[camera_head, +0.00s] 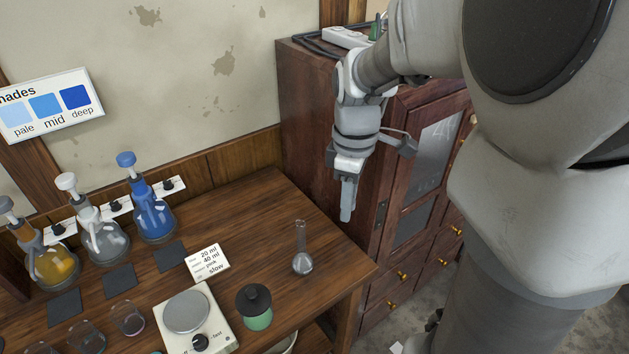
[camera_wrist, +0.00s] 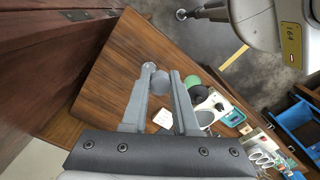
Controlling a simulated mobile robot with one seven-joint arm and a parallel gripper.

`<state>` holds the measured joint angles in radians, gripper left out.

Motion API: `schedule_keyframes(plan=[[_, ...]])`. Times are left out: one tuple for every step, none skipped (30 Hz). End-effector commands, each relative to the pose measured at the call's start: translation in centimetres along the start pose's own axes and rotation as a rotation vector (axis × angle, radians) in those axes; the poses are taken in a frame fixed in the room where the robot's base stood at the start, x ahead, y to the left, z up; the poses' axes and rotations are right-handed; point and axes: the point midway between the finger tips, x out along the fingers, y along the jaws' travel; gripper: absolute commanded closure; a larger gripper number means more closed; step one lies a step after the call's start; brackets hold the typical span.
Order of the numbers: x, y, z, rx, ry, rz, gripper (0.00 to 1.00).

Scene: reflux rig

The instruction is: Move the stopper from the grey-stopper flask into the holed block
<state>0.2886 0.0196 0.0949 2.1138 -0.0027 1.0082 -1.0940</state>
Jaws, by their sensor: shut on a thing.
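My gripper (camera_head: 346,212) hangs beside the dark red cabinet, above and to the right of the table's right end. In the wrist view its two fingers (camera_wrist: 163,80) are shut on a small grey thing, which looks like the stopper; the fingers hide it in the head view. A small clear flask (camera_head: 302,262) stands upright near the table's right edge, apart from my gripper. I see no stopper on its neck. I cannot make out the holed block in either view.
A green jar with a black lid (camera_head: 256,308) and a white hotplate (camera_head: 190,318) stand left of the flask. Several pump-topped bottles (camera_head: 153,217) line the wall. The cabinet (camera_head: 310,130) stands close to my gripper. The table is bare behind the flask.

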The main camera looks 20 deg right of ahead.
Motion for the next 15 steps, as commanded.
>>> schedule_keyframes(plan=[[-0.13, -0.07, 0.2, 0.001, 0.0, 0.0, 1.0], [-0.17, -0.1, 0.28, 0.0, 0.0, 0.0, 1.0], [-0.2, -0.13, 0.33, -0.001, 0.0, -0.001, 1.0], [-0.21, -0.14, 0.36, -0.001, 0.0, -0.001, 1.0], [-0.22, -0.14, 0.37, -0.001, 0.0, -0.001, 1.0], [-0.22, -0.14, 0.37, -0.001, 0.0, -0.001, 1.0], [-0.22, -0.14, 0.37, -0.001, 0.0, -0.001, 1.0], [-0.21, -0.14, 0.36, -0.001, 0.0, -0.001, 1.0], [-0.21, -0.13, 0.36, -0.001, 0.0, -0.001, 1.0], [-0.21, -0.13, 0.35, -0.001, 0.0, -0.001, 1.0], [-0.21, -0.13, 0.35, -0.001, 0.0, -0.001, 1.0], [-0.23, -0.12, 0.35, -0.001, 0.0, -0.001, 1.0], [-0.27, -0.12, 0.34, -0.001, 0.0, -0.001, 1.0], [-0.34, -0.12, 0.34, -0.001, 0.0, -0.001, 1.0], [-0.47, -0.11, 0.34, -0.001, 0.0, 0.0, 1.0]])
